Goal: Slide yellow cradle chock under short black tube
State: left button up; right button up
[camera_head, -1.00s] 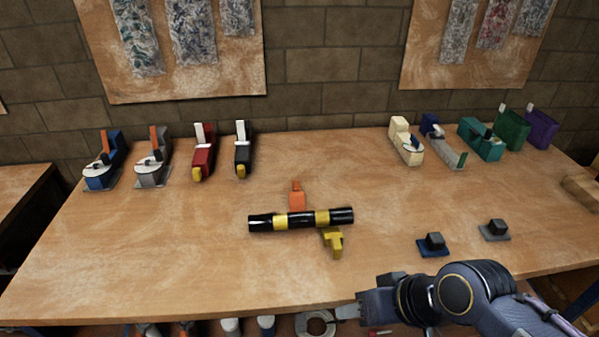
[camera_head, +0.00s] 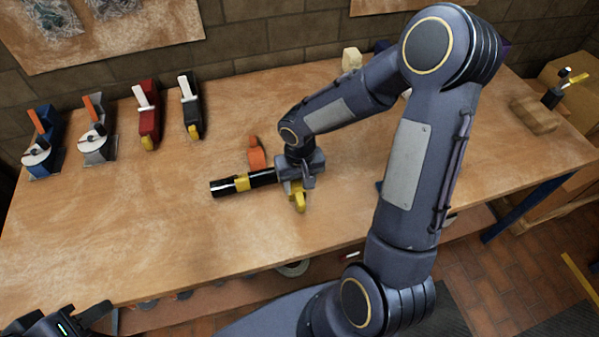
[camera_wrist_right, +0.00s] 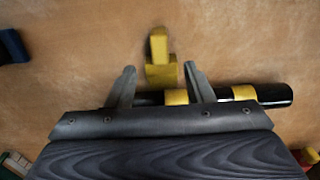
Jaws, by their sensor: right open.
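The short black tube (camera_head: 225,187) with yellow bands lies across the middle of the bench; its right end is partly hidden by my right gripper in the head view. It also shows in the right wrist view (camera_wrist_right: 276,95), passing behind the fingers. The yellow cradle chock (camera_head: 299,201) is at the tube's near side, under my right gripper (camera_head: 297,182). In the right wrist view, the open fingers (camera_wrist_right: 159,68) stand apart on either side of the chock (camera_wrist_right: 160,58), with no grip visible. My left gripper (camera_head: 60,321) is at the bottom left, partly cut off.
An orange chock (camera_head: 256,153) stands at the tube's far side. Blue (camera_head: 43,150), grey (camera_head: 97,140), red (camera_head: 147,122) and black (camera_head: 190,108) tools stand at the back left. My right arm hides much of the bench's right side. The front left of the bench is clear.

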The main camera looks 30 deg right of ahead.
aim_at(299, 195)
notch_tip(299, 195, down, 7)
jog(key=shift+f, duration=0.1)
dwell(0.3)
jog(key=shift+s, duration=0.1)
grip_shut()
jog(key=shift+w, duration=0.4)
grip_release()
